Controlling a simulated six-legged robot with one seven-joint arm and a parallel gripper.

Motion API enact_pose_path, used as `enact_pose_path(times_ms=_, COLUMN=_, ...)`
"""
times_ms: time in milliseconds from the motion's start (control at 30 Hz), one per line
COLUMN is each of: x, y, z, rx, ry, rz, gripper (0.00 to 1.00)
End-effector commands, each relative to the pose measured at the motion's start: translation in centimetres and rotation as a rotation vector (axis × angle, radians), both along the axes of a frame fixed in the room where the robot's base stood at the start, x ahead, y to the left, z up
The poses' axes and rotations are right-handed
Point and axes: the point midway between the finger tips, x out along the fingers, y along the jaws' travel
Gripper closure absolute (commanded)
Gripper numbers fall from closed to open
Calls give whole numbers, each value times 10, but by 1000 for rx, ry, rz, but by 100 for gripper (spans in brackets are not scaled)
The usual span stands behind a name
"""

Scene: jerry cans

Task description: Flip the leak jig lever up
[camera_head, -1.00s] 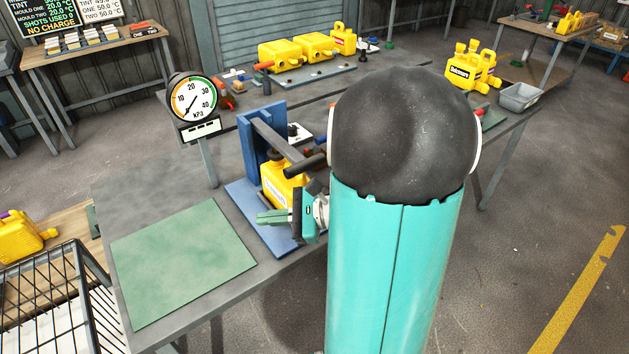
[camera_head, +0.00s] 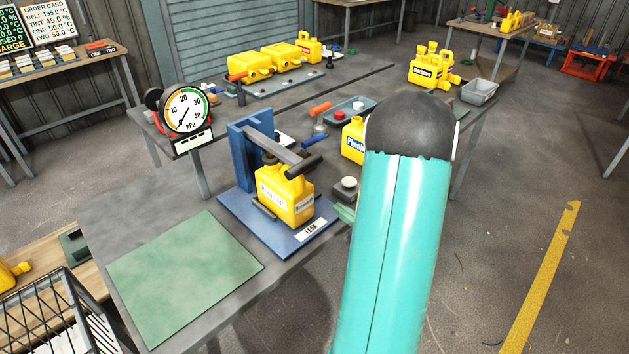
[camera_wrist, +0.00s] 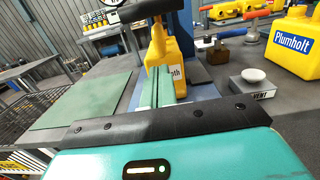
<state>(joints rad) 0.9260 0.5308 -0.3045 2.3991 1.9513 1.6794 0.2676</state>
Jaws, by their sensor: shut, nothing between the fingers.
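The leak jig has a blue base plate (camera_head: 232,207) marked LEAK and a blue upright. Its grey lever (camera_head: 278,153) runs from the upright across the top of a yellow can (camera_head: 288,197), ending in a dark handle (camera_head: 308,165). The lever looks down, close over the can. My gripper (camera_head: 344,213) is mostly hidden behind my arm, just right of the base plate and lower than the handle. In the wrist view my green fingers (camera_wrist: 157,90) are shut and empty, pointing toward the yellow can (camera_wrist: 178,60). A dark bar (camera_wrist: 140,9) crosses above them.
A pressure gauge (camera_head: 186,110) stands behind the jig. A VENT button box (camera_head: 346,189) is right of the jig, near my gripper. A yellow Plumbolt can (camera_wrist: 292,42) stands beyond it. A green mat (camera_head: 185,275) lies clear at left.

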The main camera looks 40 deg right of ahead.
Motion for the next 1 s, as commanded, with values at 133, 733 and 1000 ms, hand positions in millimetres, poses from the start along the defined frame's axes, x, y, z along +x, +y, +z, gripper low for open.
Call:
enact_pose_path(times_ms=133, x=-1, y=-6, z=-2, rx=4, ry=-1, rz=-12, gripper=100)
enact_pose_path(times_ms=733, x=44, y=-3, z=1, rx=2, ry=-1, rz=-4, gripper=100)
enact_pose_path(times_ms=1000, x=98, y=0, z=3, rx=3, ry=-1, rz=-6, gripper=100)
